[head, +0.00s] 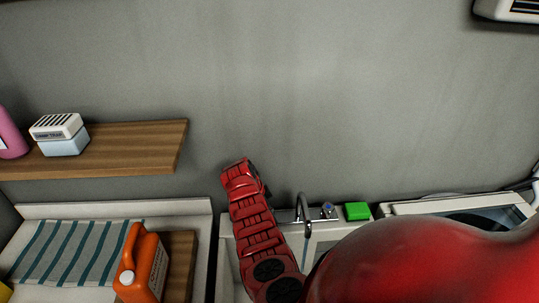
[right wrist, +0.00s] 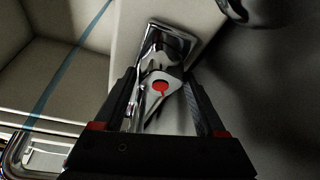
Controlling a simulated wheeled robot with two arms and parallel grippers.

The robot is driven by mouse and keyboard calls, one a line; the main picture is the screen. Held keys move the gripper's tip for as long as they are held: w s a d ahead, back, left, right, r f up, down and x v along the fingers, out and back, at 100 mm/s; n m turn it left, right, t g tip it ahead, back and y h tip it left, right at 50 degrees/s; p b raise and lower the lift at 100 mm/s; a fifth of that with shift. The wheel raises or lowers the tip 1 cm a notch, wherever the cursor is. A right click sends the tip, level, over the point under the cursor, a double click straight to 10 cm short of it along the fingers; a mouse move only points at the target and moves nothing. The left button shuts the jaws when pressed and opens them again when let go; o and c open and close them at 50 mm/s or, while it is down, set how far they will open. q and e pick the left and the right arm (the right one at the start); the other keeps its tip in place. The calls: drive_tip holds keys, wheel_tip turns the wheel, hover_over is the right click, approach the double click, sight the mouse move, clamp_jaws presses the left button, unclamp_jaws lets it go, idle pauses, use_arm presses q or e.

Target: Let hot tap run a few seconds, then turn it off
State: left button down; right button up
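In the right wrist view, the hot tap handle (right wrist: 160,87) is chrome with a red mark on its end. It stands between the two fingers of my right gripper (right wrist: 163,98). The fingers are apart, with a gap showing on either side of the handle. In the head view, the curved chrome spout (head: 304,210) and the blue-marked cold tap handle (head: 328,210) stand at the back of the sink. I cannot see whether water runs. My left gripper is out of view.
At left are an orange jug (head: 143,265), a striped cloth (head: 75,252) and a wooden shelf (head: 125,150) holding a box (head: 60,134) and a pink bottle (head: 10,133).

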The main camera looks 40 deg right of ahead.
drive_tip(key=c, duration=1)
drive_tip(key=shift+w, duration=0.1)
drive_tip(key=n+b, duration=0.1)
drive_tip(key=n+t+b, duration=0.1)
drive_tip(key=shift+f+n+h, duration=0.2)
drive_tip(key=shift+n+h, duration=0.1)
drive_tip(key=shift+n, duration=0.1)
drive_tip(key=n+t+b, duration=0.1)
drive_tip(key=n+b, duration=0.2)
drive_tip(key=shift+n, duration=0.3)
drive_tip(key=n+t+b, duration=0.1)
drive_tip(key=n+b, duration=0.1)
drive_tip(key=n, duration=0.1)
drive_tip(key=shift+w+r+t, duration=0.1)
drive_tip(key=shift+t, duration=0.2)
drive_tip(key=shift+n+t+y+b, duration=0.4)
drive_tip(key=shift+n+b, duration=0.2)
drive_tip(key=shift+n, duration=0.5)
drive_tip(key=shift+r, duration=0.1)
